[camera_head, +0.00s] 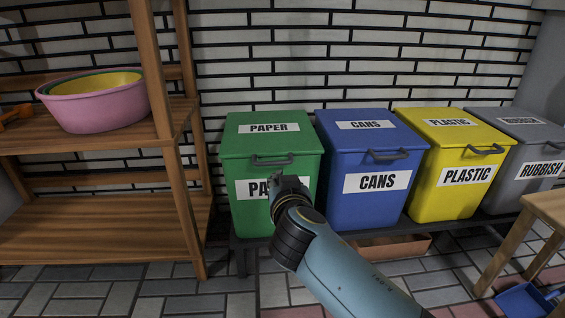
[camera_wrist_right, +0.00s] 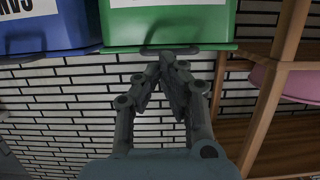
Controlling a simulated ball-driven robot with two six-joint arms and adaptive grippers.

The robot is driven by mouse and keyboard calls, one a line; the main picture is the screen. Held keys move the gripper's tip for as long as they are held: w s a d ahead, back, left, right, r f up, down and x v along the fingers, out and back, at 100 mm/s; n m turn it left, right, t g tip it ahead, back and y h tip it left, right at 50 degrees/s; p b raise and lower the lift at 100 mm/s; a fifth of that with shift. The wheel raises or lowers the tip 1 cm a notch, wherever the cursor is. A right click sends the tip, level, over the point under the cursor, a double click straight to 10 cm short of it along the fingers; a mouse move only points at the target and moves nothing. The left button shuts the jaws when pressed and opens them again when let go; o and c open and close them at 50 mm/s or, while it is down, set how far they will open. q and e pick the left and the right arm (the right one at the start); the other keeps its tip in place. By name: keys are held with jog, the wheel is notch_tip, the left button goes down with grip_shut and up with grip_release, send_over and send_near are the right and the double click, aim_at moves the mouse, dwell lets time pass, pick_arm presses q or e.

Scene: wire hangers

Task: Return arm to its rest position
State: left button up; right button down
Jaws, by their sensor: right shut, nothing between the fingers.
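My right arm reaches in from the bottom of the head view. My right gripper (camera_head: 276,180) is in front of the green paper bin (camera_head: 240,160), just below its dark lid handle (camera_head: 272,160). In the right wrist view, which is upside down, the gripper (camera_wrist_right: 167,58) has its fingertips together with nothing between them. The tips overlap the green bin's rim (camera_wrist_right: 120,49) there; I cannot tell whether they touch it. My left gripper is in neither view.
A blue cans bin (camera_head: 375,135), a yellow plastic bin (camera_head: 440,150) and a grey rubbish bin (camera_head: 515,155) stand to the right. A wooden shelf (camera_head: 100,225) with a pink basin (camera_head: 95,105) stands at left. A wooden stool (camera_head: 545,205) is at right.

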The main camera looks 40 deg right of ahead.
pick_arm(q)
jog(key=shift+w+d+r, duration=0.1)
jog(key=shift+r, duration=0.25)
pick_arm(e)
jog(key=shift+s+a+f, duration=0.3)
jog(key=shift+s, duration=0.25)
jog(key=shift+s+a+f, duration=0.3)
jog(key=shift+s, duration=0.2)
